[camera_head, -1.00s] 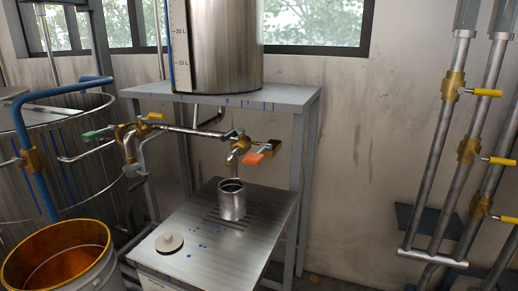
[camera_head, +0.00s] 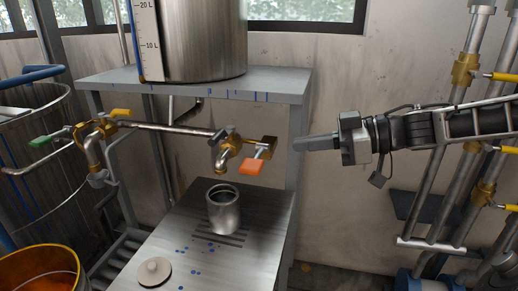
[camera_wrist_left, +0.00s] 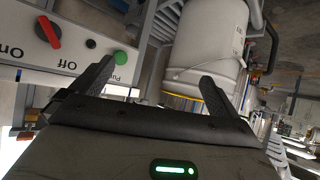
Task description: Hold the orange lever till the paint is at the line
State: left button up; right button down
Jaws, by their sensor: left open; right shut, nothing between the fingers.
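The orange lever (camera_head: 250,167) hangs at the right side of the brass tap (camera_head: 225,150), above the bench. A metal can (camera_head: 223,208) stands upright on the slotted bench top under the tap; its inside is dark, and I cannot make out paint or a line in it. My right gripper (camera_head: 300,143) comes in from the right, shut and empty, to the right of the orange lever and apart from it. My left gripper (camera_wrist_left: 160,85) shows only in the left wrist view, open and empty, away from the tap.
A steel tank (camera_head: 195,40) with a litre scale stands on the shelf (camera_head: 285,84). A green lever (camera_head: 22,140) and a yellow lever (camera_head: 120,113) are on the left pipes. A round lid (camera_head: 154,271) lies on the bench. The left wrist view shows a panel with a red switch (camera_wrist_left: 48,32).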

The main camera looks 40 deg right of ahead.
pick_arm(q)
jog(key=shift+w, duration=0.25)
pick_arm(e)
jog(key=shift+s+d+r, duration=0.1)
jog(key=shift+d+r, duration=0.55)
jog(key=shift+r, duration=0.25)
pick_arm(q)
jog(key=shift+s+f, duration=0.1)
jog(key=shift+s, duration=0.05)
pick_arm(e)
send_over(256, 160)
jog(key=s, duration=0.3)
notch_tip(256, 160, down, 3)
notch_tip(256, 160, down, 4)
jog(key=shift+w+r, duration=0.1)
jog(key=shift+r, duration=0.15)
